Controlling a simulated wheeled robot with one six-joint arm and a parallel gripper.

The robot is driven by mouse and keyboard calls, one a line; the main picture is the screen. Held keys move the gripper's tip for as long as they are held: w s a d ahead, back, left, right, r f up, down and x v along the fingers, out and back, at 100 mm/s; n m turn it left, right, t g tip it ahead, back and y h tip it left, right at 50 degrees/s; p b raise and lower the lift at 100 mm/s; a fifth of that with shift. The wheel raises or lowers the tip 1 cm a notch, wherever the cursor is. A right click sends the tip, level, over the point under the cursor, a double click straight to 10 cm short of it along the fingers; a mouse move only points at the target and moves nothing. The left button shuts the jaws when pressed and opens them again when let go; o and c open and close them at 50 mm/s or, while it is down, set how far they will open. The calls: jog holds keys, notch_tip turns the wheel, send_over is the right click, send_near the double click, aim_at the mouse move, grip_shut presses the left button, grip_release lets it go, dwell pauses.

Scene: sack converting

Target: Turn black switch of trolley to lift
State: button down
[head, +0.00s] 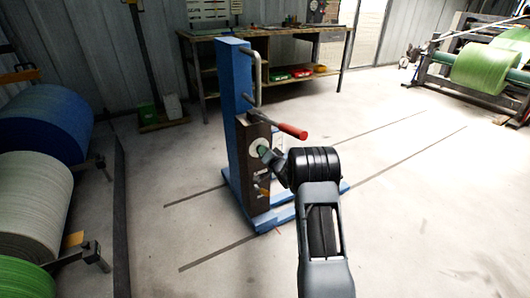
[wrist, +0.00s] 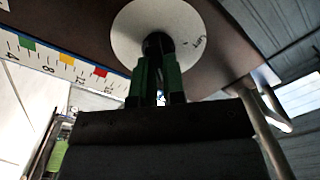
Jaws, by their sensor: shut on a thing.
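The trolley (head: 236,100) is a blue upright column on a blue floor frame, with a dark control box (head: 257,206) on its front. A round white dial plate (head: 257,143) sits on the box and also shows in the wrist view (wrist: 185,20). The black switch (wrist: 157,42) stands out from the middle of this plate. My gripper (wrist: 158,75) has green fingers, which are shut on the switch from both sides. In the head view my gripper (head: 265,153) reaches the plate and hides most of the switch.
A red-handled lever (head: 292,131) sticks out just above my gripper. A scale strip with coloured marks (wrist: 60,62) lies beside the plate. Large rolls (head: 35,195) stand at the left, a workbench (head: 300,32) behind.

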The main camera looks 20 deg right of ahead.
jog(key=shift+a+n+b, duration=0.2)
jog(key=shift+n+b, duration=0.9)
jog(key=shift+n, duration=1.85)
jog(key=shift+a+n+b, duration=0.15)
jog(key=shift+n+b, duration=0.9)
jog(key=shift+n, duration=1.95)
jog(key=shift+a+n+b, duration=0.2)
jog(key=shift+n+b, duration=0.9)
jog(key=shift+n, duration=1.85)
jog(key=c, duration=1.2)
grip_release()
jog(key=shift+s, duration=0.2)
